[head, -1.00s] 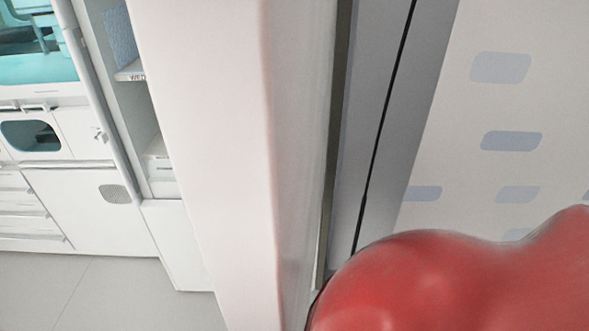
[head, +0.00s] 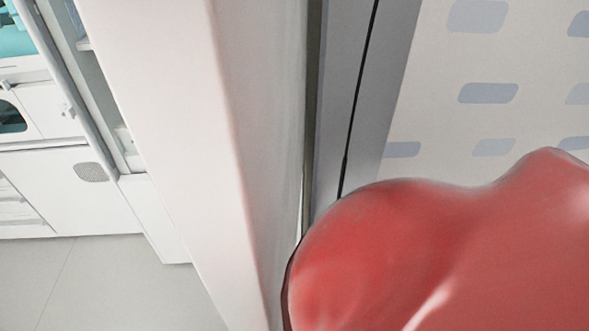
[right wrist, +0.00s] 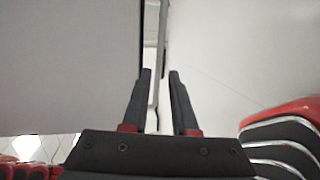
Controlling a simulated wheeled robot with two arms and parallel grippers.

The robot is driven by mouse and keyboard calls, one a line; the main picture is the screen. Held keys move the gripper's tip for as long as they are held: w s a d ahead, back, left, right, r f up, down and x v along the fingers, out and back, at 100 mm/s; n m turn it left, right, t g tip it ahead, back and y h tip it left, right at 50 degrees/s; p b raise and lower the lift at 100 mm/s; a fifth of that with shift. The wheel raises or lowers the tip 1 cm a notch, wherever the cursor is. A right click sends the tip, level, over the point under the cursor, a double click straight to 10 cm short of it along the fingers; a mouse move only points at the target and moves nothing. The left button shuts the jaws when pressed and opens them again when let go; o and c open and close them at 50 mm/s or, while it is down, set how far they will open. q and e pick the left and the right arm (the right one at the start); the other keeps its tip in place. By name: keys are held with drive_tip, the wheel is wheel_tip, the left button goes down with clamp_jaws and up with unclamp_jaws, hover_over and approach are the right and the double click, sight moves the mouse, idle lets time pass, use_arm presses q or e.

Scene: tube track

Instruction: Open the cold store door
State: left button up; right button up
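A tall, thick white panel (head: 180,130) stands close in front of me in the head view, its rounded edge turned to me. It may be the cold store door, but I cannot tell for sure. No handle is clear in the head view. In the right wrist view, my right gripper (right wrist: 160,72) has its two dark fingers apart. They point at a narrow upright gap between a grey panel (right wrist: 70,65) on the left and a pale surface (right wrist: 240,55) on the right. I cannot tell whether the fingers touch anything. My left gripper is out of view.
A grey frame strip (head: 350,90) with a dark seam runs beside the panel. A pale wall (head: 430,100) with bluish patches lies to the right. White cabinets (head: 70,190) and open grey floor (head: 110,285) lie at left. My red arm link hides the lower right.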

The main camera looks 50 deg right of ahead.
drive_tip(key=b+v, duration=0.1)
drive_tip(key=v, duration=0.7)
drive_tip(key=shift+d, duration=0.1)
idle(0.4)
